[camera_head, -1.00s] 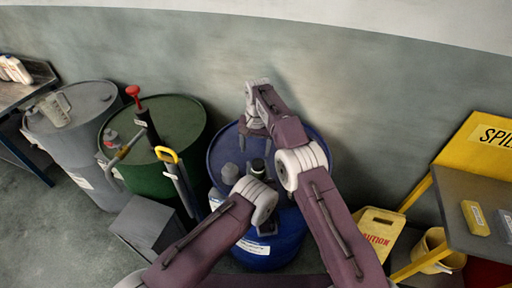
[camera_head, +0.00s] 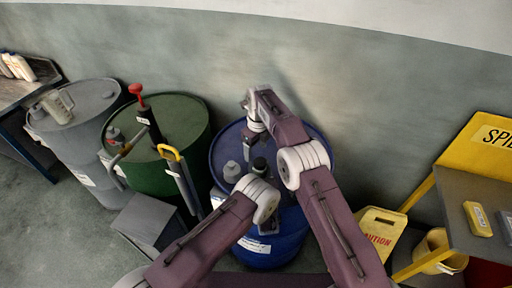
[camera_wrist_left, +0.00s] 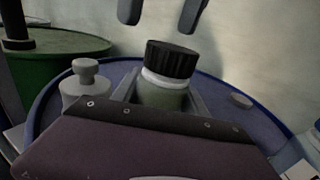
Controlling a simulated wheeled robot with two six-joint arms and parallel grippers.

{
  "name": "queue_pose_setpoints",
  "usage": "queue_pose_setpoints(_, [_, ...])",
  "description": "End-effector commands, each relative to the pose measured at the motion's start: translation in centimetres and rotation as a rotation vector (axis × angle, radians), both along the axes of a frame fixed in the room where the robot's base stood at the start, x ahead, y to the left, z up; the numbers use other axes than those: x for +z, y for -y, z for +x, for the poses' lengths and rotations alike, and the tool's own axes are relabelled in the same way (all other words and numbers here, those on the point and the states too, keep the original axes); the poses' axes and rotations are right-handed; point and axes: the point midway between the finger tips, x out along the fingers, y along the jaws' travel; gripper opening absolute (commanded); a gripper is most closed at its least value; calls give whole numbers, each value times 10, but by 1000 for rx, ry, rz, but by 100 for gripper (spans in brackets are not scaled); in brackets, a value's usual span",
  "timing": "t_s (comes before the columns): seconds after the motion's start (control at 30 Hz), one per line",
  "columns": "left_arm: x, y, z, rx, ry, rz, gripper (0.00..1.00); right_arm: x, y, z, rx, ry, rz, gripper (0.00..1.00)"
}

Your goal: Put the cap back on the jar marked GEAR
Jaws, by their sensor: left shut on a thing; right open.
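A jar (camera_wrist_left: 163,96) with a pale neck ring stands over the blue drum in the left wrist view. A ribbed black cap (camera_wrist_left: 171,59) sits on its mouth; how tightly it sits I cannot tell. The jar's top also shows in the head view (camera_head: 260,164). No GEAR marking is readable. My left gripper (camera_wrist_left: 163,98) is shut on the jar, one finger on each side; in the head view my own wrist hides it. My right gripper (camera_head: 250,142) is open and empty above the drum; its two separated fingertips show above the cap in the left wrist view (camera_wrist_left: 160,12).
The blue drum (camera_head: 222,150) carries a grey knobbed container (camera_head: 232,171) left of the jar and a small flat disc (camera_wrist_left: 240,100) to the right. A green drum (camera_head: 190,115) with pumps stands left. A yellow caution sign (camera_head: 378,232) and bucket (camera_head: 437,250) stand right.

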Motion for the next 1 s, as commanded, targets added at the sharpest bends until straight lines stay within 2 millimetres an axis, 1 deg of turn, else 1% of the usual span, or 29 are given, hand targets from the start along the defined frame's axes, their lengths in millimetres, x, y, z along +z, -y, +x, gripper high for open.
queue_pose_setpoints(0.07, [0,0,0,0,1,0,0,-6,2,-3,-149,-22,6,69])
queue_pose_setpoints(0.2, [0,0,0,0,1,0,0,-27,12,-22,-228,-107,-42,69])
queue_pose_setpoints(0.23, [0,0,0,0,1,0,0,-27,13,-23,-193,-110,-46,69])
queue_pose_setpoints(0.4, [0,0,0,0,1,0,0,-26,11,-24,180,-97,-63,69])
queue_pose_setpoints(1.0, [0,0,0,0,1,0,0,-25,12,-32,1425,-45,-115,69])
